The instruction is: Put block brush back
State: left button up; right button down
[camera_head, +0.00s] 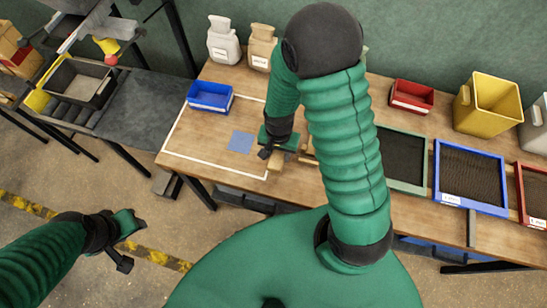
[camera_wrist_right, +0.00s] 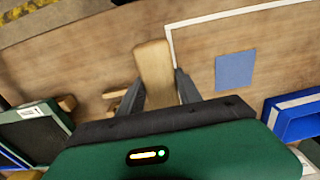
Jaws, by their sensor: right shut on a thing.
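The block brush (camera_wrist_right: 153,72), a pale wooden block, sits between the two fingers of my right gripper (camera_wrist_right: 160,98) in the right wrist view. In the head view my right gripper (camera_head: 271,152) is over the table near the right side of the white outline, shut on the brush (camera_head: 276,161). Whether the brush touches the table is hard to tell. A small wooden piece (camera_wrist_right: 117,103), perhaps a rest, lies beside the brush and is partly hidden by my gripper. My left gripper (camera_head: 130,244) is open and empty, away from the table at lower left.
A blue square (camera_head: 240,141) lies inside the white outline on the wooden table (camera_head: 205,150). A blue bin (camera_head: 210,97) stands at its left. Framed dark trays (camera_head: 468,175), a red bin (camera_head: 411,97) and a yellow bin (camera_head: 488,103) stand to the right. Two containers (camera_head: 223,40) stand behind.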

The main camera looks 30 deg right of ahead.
aim_at(275, 156)
jog(key=shift+w+f, duration=0.15)
jog(key=shift+w, duration=0.55)
jog(key=shift+d+f+b, duration=0.1)
jog(key=shift+f+b, duration=0.15)
jog(key=shift+b, duration=0.1)
jog(key=f+b, duration=0.2)
jog(key=b, duration=0.1)
jog(key=shift+s+a+f, duration=0.2)
jog(key=shift+f, duration=0.2)
jog(key=shift+a+f, duration=0.1)
jog(key=shift+a, duration=0.05)
jog(key=shift+w+a+r, duration=0.15)
jog(key=shift+w+r, duration=0.05)
pick_arm(q)
jog(key=f, duration=0.4)
jog(key=shift+s+a, duration=0.2)
jog(key=shift+s, duration=0.1)
pick_arm(e)
jog(key=shift+f, duration=0.1)
jog(key=c, duration=1.1)
grip_release()
pick_arm(q)
jog(key=shift+d+r, duration=0.15)
jog(key=shift+d, duration=0.2)
pick_arm(e)
jog(key=shift+o, duration=1.4)
jog(key=shift+d, duration=0.3)
